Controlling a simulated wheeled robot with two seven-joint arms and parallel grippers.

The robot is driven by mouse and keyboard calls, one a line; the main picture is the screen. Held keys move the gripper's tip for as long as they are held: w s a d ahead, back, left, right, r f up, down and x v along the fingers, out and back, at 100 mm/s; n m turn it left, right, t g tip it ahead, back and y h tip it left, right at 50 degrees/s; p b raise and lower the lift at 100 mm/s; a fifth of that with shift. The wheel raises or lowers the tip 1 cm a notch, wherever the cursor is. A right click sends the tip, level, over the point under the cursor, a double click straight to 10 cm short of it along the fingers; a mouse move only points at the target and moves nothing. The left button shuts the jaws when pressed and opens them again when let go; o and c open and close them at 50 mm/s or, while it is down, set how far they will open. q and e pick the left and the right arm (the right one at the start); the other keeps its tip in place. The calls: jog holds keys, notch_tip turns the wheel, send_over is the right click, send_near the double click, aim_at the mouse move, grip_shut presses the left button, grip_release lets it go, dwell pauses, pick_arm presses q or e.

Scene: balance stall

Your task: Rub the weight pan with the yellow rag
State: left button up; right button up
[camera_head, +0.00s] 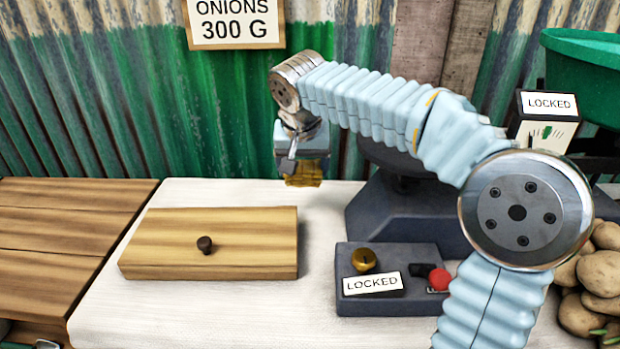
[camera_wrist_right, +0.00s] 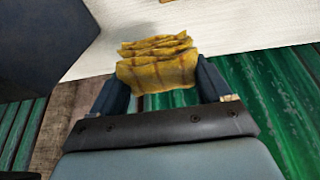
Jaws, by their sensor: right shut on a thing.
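The yellow rag (camera_head: 305,175) is a folded cloth with brownish lines. It also shows in the right wrist view (camera_wrist_right: 157,72), between the two fingers. My right gripper (camera_head: 303,160) points down and is shut on the rag, near the corrugated back wall and beyond the wooden box. In the right wrist view my right gripper (camera_wrist_right: 158,88) has the white cloth beyond it. Whether the rag touches anything below is not clear. I cannot pick out the weight pan; my right arm covers much of the dark scale (camera_head: 385,215). My left gripper is not in view.
A wooden box with a dark knob (camera_head: 215,257) lies on the white cloth (camera_head: 190,315). A dark block labelled LOCKED (camera_head: 390,262) carries a brass knob and a red knob. Potatoes (camera_head: 602,272) lie at right, below a green basin (camera_head: 590,75). A wooden surface (camera_head: 60,235) is at left.

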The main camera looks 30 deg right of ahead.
jog(key=s+a+r, duration=0.5)
jog(key=s+a, duration=0.1)
jog(key=a, duration=0.1)
jog(key=s+d+r+p, duration=0.1)
jog(key=s+d+r, duration=0.1)
jog(key=d+r, duration=0.55)
jog(key=s+d+r+p, duration=0.1)
jog(key=s+d+r, duration=0.2)
jog(key=d+r, duration=0.45)
jog(key=f, duration=0.2)
jog(key=f+b, duration=0.1)
jog(key=f, duration=0.1)
jog(key=shift+w+d+f, duration=0.1)
jog(key=shift+d+f, duration=0.1)
jog(key=shift+f+b, duration=0.4)
jog(key=shift+f, duration=0.05)
jog(key=shift+f+b, duration=0.8)
jog(key=shift+f, duration=0.25)
